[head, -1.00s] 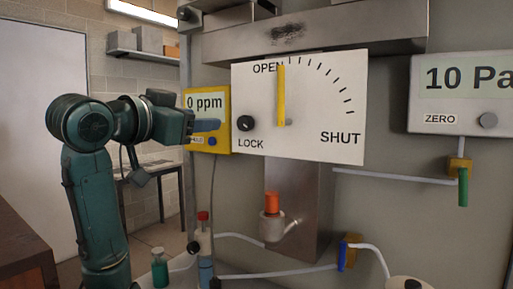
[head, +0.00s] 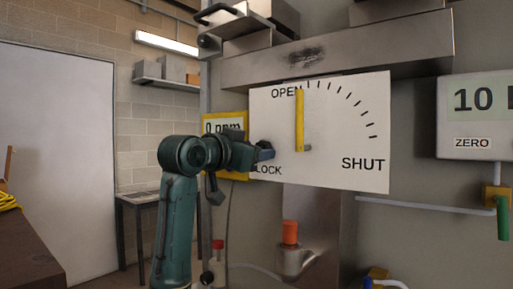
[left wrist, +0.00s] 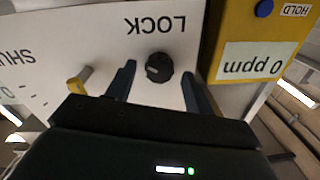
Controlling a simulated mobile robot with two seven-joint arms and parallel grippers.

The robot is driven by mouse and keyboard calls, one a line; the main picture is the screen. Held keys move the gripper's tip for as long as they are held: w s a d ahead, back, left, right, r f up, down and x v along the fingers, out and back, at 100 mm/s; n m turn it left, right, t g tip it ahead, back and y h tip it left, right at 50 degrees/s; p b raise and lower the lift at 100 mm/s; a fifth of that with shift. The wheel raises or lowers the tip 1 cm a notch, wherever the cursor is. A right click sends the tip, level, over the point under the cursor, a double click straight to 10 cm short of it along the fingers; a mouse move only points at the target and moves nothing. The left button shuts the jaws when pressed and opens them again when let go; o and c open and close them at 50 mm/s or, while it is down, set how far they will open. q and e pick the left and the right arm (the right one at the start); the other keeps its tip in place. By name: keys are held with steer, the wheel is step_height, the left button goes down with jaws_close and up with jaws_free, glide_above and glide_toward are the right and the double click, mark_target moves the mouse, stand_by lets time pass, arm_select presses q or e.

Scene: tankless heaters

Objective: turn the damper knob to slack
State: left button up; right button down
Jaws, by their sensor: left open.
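The black round knob (left wrist: 158,67) sits on a white damper plate (head: 340,130) beside the word LOCK, with a pale mark on its face. In the head view my gripper hides it. My left gripper (head: 266,151) is at the plate's lower left corner. In the left wrist view my left gripper (left wrist: 158,78) is open, with a finger on each side of the knob and visible gaps. I cannot tell how far the fingertips reach along it. The yellow damper lever (head: 300,121) points up at OPEN. My right gripper is not in view.
A yellow 0 ppm meter (left wrist: 257,52) is close beside the knob. Below the plate is an orange-capped valve (head: 290,233). A gauge with a ZERO label (head: 480,110) hangs at the right, and a metal duct (head: 335,60) runs above the plate.

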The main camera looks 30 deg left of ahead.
arm_select(q)
steer(key=shift+w, duration=0.55)
steer(key=c, duration=1)
